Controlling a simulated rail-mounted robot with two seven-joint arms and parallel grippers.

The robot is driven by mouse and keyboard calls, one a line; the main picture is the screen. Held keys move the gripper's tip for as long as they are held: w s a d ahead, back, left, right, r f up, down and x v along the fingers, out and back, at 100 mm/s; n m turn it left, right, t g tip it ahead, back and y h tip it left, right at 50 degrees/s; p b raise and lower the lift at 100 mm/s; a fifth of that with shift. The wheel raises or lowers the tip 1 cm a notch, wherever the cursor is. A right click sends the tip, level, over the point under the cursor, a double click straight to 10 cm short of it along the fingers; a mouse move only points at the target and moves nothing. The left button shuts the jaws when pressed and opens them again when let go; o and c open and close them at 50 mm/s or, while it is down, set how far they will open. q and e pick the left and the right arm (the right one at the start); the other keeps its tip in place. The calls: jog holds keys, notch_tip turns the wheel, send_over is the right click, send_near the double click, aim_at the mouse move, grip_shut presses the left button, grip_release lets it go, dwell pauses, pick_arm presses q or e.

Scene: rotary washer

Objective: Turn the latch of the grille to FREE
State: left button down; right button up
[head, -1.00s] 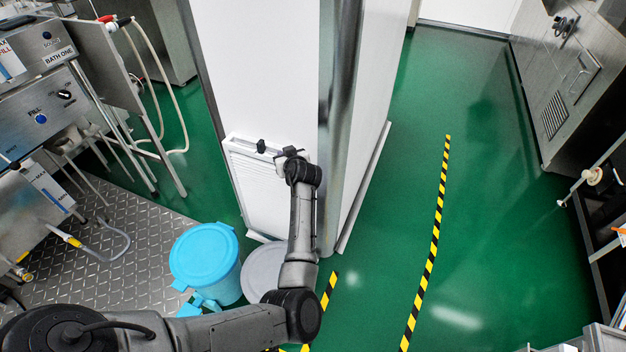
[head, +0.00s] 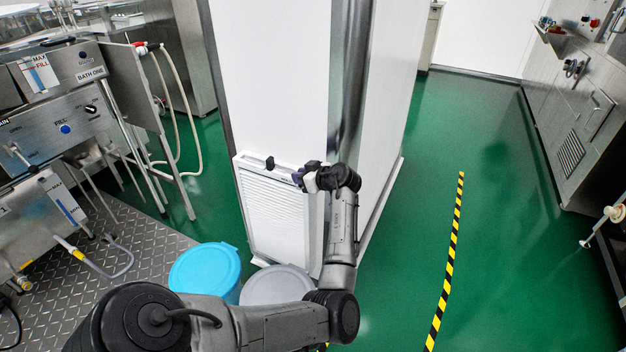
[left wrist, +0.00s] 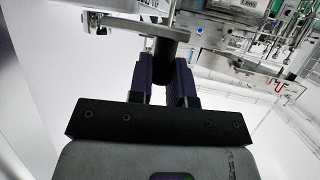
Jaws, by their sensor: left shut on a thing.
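The grille (head: 270,215) is a white louvred panel low on the white pillar. A small black piece (head: 270,162) stands at its top edge. My left gripper (head: 303,178) is at the grille's upper right corner, to the right of that piece. In the left wrist view, the two fingers (left wrist: 166,78) are shut on a dark, round knob (left wrist: 164,50). The knob joins a flat grey bar (left wrist: 125,24), which looks like the latch. Any FREE marking is not readable, and my gripper hides the latch in the head view. My right gripper is not in view.
A blue lidded bin (head: 203,268) and a grey lidded bin (head: 277,287) stand before the grille, close to my left arm. Steel bath equipment (head: 50,130) is at left. Green floor (head: 420,210) with a striped line (head: 447,260) is open at right.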

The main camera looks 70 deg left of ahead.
pick_arm(q)
jog(key=shift+r, duration=0.1)
dwell(0.3)
jog(key=c, duration=1.4)
grip_release()
jog(key=o, duration=0.3)
jog(key=shift+a, duration=0.1)
jog(key=p+v, duration=0.4)
jog(key=v, duration=1)
